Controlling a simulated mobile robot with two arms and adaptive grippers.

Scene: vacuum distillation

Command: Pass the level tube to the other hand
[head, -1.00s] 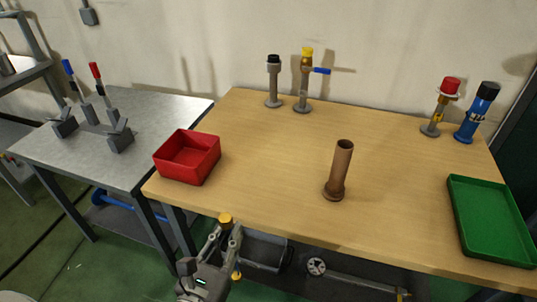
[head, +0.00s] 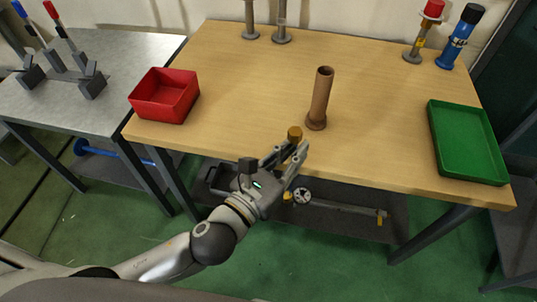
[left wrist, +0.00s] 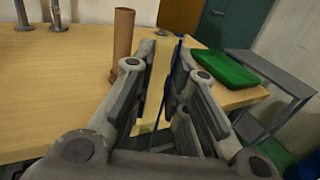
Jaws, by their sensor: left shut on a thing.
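The hand is in front of the table's front edge. In the left wrist view, the fingers of my left gripper (left wrist: 165,45) point toward the table, with a thin dark blue strip between them that I cannot identify. My right gripper is in neither view.
A brown tube (head: 320,97) stands upright on the wooden table (head: 240,85), just beyond the left hand. A red bin (head: 164,96) is at the left, a green tray (head: 467,143) at the right. Fittings, including a blue one (head: 461,38), stand along the back.

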